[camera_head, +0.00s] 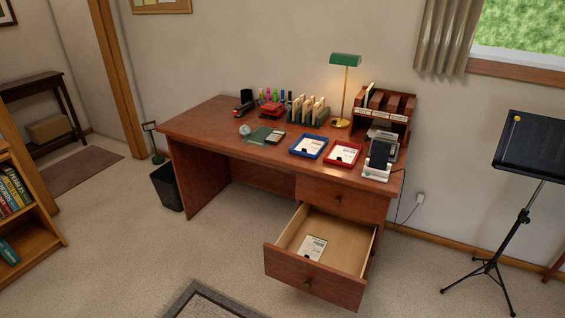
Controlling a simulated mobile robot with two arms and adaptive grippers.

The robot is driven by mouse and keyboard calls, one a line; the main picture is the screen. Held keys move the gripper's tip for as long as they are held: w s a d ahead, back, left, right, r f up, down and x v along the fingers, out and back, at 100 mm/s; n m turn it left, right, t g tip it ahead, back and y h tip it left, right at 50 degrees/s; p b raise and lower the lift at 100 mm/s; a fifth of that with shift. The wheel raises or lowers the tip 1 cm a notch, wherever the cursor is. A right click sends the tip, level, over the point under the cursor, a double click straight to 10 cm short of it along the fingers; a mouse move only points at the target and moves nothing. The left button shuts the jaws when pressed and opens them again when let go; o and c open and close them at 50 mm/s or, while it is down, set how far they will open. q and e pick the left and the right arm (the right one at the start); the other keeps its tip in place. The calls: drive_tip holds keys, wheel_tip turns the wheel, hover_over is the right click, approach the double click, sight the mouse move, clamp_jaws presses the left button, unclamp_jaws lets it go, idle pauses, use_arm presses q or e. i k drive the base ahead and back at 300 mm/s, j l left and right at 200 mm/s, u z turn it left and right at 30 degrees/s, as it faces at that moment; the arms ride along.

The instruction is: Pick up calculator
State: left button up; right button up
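No object is clear enough for me to name as the calculator for certain. Neither of my grippers is in view.
The brown desk (205,130) has an open drawer (318,283) jutting forward, with a white sheet (312,247) inside. Blue (308,146) and red (343,153) trays and a lamp (345,60) stand on top. A music stand (525,150) is at right. Carpet in front is mostly clear.

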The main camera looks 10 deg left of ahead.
sight(275, 137)
drive_tip(key=i+j+z, duration=0.1)
drive_tip(key=z, duration=0.4)
drive_tip(key=j+z, duration=0.3)
drive_tip(key=z, duration=0.2)
drive_tip(key=i+j+z, duration=0.15)
drive_tip(key=j+z, duration=0.25)
drive_tip(key=j, duration=0.95)
drive_tip(key=j+z, duration=0.35)
drive_tip(key=j, duration=0.95)
drive_tip(key=k, duration=0.05)
